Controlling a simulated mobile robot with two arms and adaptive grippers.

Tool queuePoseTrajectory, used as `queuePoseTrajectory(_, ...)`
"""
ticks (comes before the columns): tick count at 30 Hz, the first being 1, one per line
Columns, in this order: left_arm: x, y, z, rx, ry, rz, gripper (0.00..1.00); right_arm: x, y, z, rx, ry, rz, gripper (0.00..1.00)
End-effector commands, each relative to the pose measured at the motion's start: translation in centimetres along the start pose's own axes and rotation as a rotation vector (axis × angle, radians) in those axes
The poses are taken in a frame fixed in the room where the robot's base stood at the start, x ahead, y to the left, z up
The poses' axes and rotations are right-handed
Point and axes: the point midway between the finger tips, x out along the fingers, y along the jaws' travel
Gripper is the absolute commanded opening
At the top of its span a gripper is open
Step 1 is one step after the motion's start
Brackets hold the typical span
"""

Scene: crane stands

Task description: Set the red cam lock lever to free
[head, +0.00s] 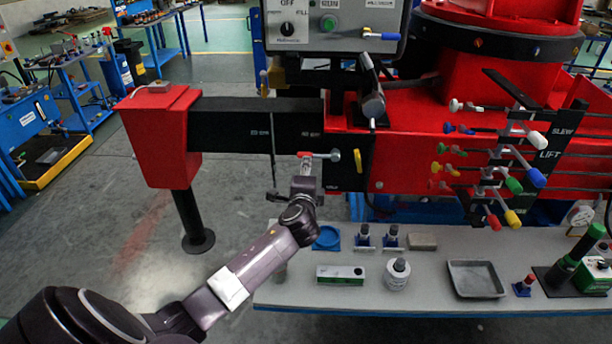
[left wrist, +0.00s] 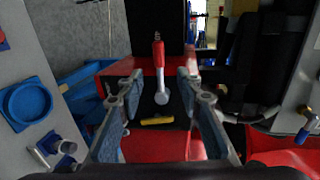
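The cam lock lever (head: 318,155) lies roughly level on the side of the crane's black beam, with a red part and a pale knob at its right end. In the left wrist view the red lever (left wrist: 158,52) points away from its silver ball end, between the fingertips in the picture. My left gripper (head: 306,170) is at the lever in the head view. In the left wrist view its fingers (left wrist: 160,80) are apart, with a gap on both sides of the lever. Contact does not show. My right gripper is out of view.
A yellow handle (head: 357,161) hangs just right of the lever. The black outrigger beam (head: 235,118) runs left to a red leg housing (head: 160,135). A grey bench (head: 430,260) below holds small tools and a tray (head: 475,281). Coloured control levers (head: 500,170) stand at right.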

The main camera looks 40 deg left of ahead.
Motion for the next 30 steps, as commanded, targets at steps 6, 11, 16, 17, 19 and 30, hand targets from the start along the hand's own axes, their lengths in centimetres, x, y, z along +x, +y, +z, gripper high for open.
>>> queuePoseTrajectory(6,-2.3,0.0,0.0,0.000,0.001,-0.001,0.33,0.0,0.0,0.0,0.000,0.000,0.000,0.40)
queuePoseTrajectory(11,-2.8,0.0,0.0,0.001,-0.001,0.000,0.33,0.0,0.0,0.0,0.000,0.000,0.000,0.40)
queuePoseTrajectory(16,-2.9,0.0,0.0,0.001,-0.001,0.000,0.33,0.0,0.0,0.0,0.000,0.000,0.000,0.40)
queuePoseTrajectory(17,-2.9,0.0,0.0,0.001,-0.001,-0.001,0.33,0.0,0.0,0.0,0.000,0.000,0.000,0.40)
queuePoseTrajectory(19,-2.8,0.0,0.0,0.001,0.000,-0.001,0.33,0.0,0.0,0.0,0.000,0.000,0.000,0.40)
queuePoseTrajectory(30,-4.5,2.5,-0.2,-0.060,0.002,0.060,0.33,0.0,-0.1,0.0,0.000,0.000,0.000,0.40)
